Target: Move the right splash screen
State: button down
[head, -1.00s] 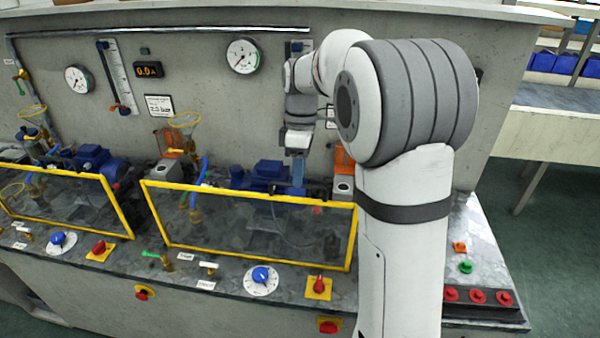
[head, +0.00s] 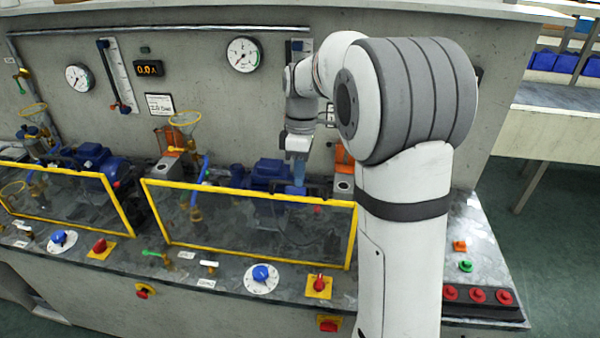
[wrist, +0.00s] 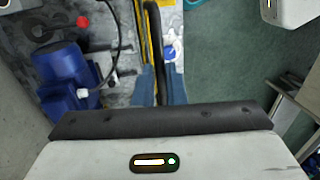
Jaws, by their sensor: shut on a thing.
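The right splash screen (head: 250,226) is a clear panel in a yellow frame, standing upright on the bench in front of a blue pump (head: 266,172). My gripper (head: 298,182) points down at the screen's top edge, right of its middle. In the wrist view, my two blue fingers (wrist: 160,85) are on either side of a dark bar (wrist: 154,50), which runs beside the screen's yellow top edge (wrist: 142,35). The gripper is shut on this bar of the screen.
The left splash screen (head: 65,200) stands beside it, with a gap between. In front are a blue dial (head: 261,274) and a red switch (head: 318,284). A funnel (head: 185,120) rises behind the screen. The back panel (head: 220,110) with gauges limits room behind.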

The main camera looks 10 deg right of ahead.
aim_at(300, 246)
notch_tip(300, 246, down, 26)
jog(key=b, duration=1.4)
jog(key=shift+f, duration=0.2)
jog(key=shift+s+f, duration=0.1)
jog(key=c, duration=1.7)
grip_release()
jog(key=shift+o, duration=1.1)
jog(key=shift+w+d+r, duration=0.1)
jog(key=shift+w+r, duration=0.2)
jog(key=shift+r, duration=1)
jog(key=shift+w+d+r, duration=0.1)
jog(key=shift+w+r, duration=0.15)
jog(key=shift+r, duration=1)
jog(key=shift+w+d+r, duration=0.1)
jog(key=shift+w+r, duration=0.2)
jog(key=shift+r, duration=1)
